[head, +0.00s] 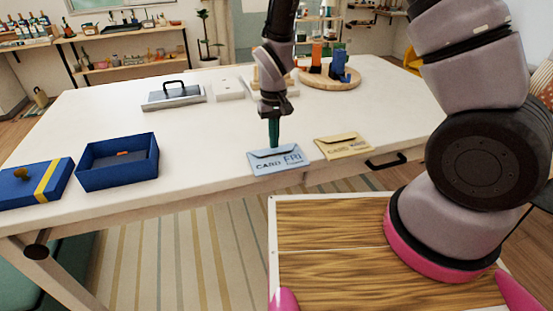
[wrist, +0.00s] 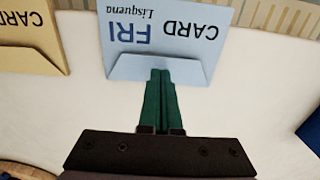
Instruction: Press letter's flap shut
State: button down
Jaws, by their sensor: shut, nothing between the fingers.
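A light blue envelope (head: 278,160) marked "CARD FRI" lies flat near the table's front edge. It also shows in the wrist view (wrist: 200,40), upside down. Its flap (wrist: 125,68) lies folded over the envelope along its far edge; I cannot tell whether it is pressed fully flat. My gripper (head: 274,146) points down with its green fingers together and empty. The fingertips (wrist: 161,72) overlap the middle of the flap in the wrist view; whether they touch it I cannot tell. A yellow envelope (head: 343,146) marked "CARD" lies just to the right.
An open blue box (head: 117,175) and a blue lid with a yellow band (head: 38,184) stand at the left. A grey metal case (head: 174,98) and a round wooden tray (head: 345,79) are farther back. A black handle (head: 386,162) is at the front edge.

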jog(key=shift+f, duration=0.8)
dwell(0.4)
jog(key=shift+s+f, duration=0.1)
jog(key=shift+f, duration=0.05)
dwell(1.4)
notch_tip(320, 180, up, 8)
dwell(0.9)
dwell(0.3)
notch_tip(320, 180, up, 11)
jog(key=m+t+y, duration=0.1)
jog(key=m, duration=0.1)
send_over(274, 152)
jog(key=w+d, duration=0.2)
jog(key=d, duration=0.4)
jog(key=s+d+r+m+t+y, duration=0.1)
jog(key=s+d+r+m+t, duration=0.15)
jog(key=d+r, duration=0.45)
jog(key=s+d+r+m+t+y, duration=0.1)
jog(key=s+d+r, duration=0.35)
jog(key=r, duration=0.35)
jog(key=s+d+r+m+t+h, duration=0.1)
jog(key=s+d+r+m+t, duration=0.1)
jog(key=s+d+r, duration=0.3)
jog(key=shift+s+d+t, duration=0.15)
jog(key=shift+s+t, duration=0.2)
jog(key=shift+s, duration=0.7)
